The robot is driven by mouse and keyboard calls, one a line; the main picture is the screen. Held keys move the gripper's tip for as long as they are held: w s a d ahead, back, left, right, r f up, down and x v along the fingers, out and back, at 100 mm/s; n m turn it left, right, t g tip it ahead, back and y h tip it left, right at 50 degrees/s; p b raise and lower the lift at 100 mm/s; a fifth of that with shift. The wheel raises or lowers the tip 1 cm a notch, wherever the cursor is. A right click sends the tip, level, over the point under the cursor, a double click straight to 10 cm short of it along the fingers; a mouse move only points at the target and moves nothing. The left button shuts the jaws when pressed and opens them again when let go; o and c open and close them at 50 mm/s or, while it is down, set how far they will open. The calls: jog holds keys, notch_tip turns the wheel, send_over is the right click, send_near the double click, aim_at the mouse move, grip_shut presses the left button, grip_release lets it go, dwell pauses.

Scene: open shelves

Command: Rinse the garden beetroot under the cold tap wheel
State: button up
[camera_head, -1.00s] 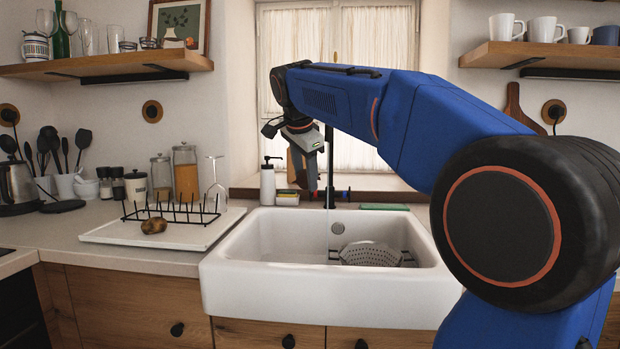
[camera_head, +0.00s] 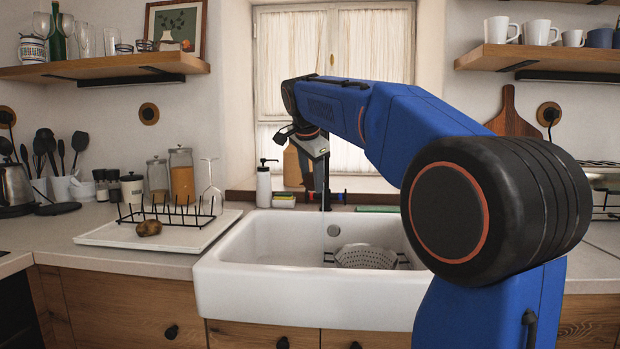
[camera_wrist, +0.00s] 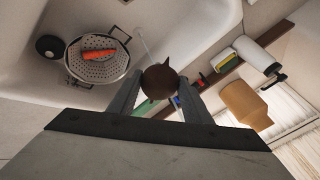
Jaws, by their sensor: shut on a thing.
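My gripper (camera_head: 320,172) hangs in front of the window, over the back of the sink and in line with the dark tap (camera_head: 326,195). In the wrist view my gripper (camera_wrist: 158,84) is shut on the beetroot (camera_wrist: 158,77), a dark round root with a pointed tip. The head view does not show the beetroot clearly. In the wrist view a blue tap wheel (camera_wrist: 178,101) and a red one (camera_wrist: 201,83) show behind the fingers. A thin pale line, perhaps water, runs down beside the beetroot.
The white sink (camera_head: 300,298) holds a grey colander (camera_head: 366,257), with an orange carrot (camera_wrist: 99,55) inside. A brown potato-like thing (camera_head: 149,228) lies on the drying tray (camera_head: 110,234). A soap bottle (camera_head: 264,186) and sponges (camera_head: 284,201) stand behind the sink.

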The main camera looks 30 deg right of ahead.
jog(key=w+d+f, duration=0.1)
jog(key=w+d, duration=0.4)
jog(key=w, duration=0.1)
jog(key=shift+d+f, duration=0.25)
jog(key=shift+f, duration=0.05)
dwell(0.3)
jog(key=shift+s+d, duration=0.15)
dwell(0.5)
jog(key=shift+s+d, duration=0.3)
jog(key=shift+d, duration=0.05)
jog(key=shift+w+a, duration=0.15)
jog(key=shift+a, duration=0.05)
jog(key=shift+w+a, duration=0.25)
dwell(0.4)
jog(key=shift+s+a, duration=2.75)
jog(key=shift+s, duration=0.15)
